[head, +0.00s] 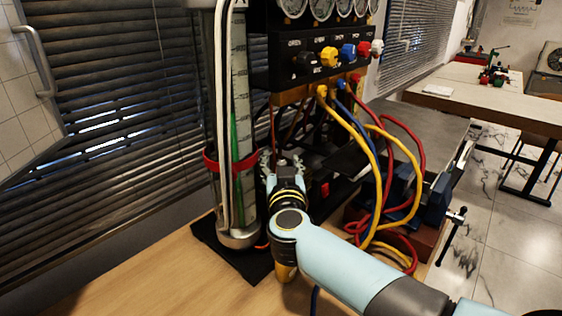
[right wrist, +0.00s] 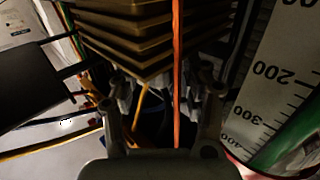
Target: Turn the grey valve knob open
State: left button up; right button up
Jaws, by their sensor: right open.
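A row of coloured knobs sits on the black gauge panel (head: 335,50). The pale grey-white knob (head: 377,46) is at its right end; I cannot tell for sure that it is the grey valve knob. My right gripper (head: 282,161) is open, well below and left of that knob, beside the foot of the clear measuring column (head: 222,120). In the right wrist view its fingers (right wrist: 162,98) stand apart, with an orange-red hose (right wrist: 177,75) running between them in the picture; contact is unclear. No grey knob is clear there. My left gripper is out of view.
A black knob (head: 306,58), yellow knob (head: 328,56), blue knob (head: 347,52) and red knob (head: 363,48) share the row. Yellow hoses (head: 355,135) and red hoses (head: 421,165) loop down right of my arm. A blue vise (head: 435,195) stands at right. The table front (head: 180,275) is clear.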

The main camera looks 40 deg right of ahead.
jog(key=shift+w+d, duration=0.2)
jog(key=shift+w, duration=0.05)
grip_shut()
dwell(0.3)
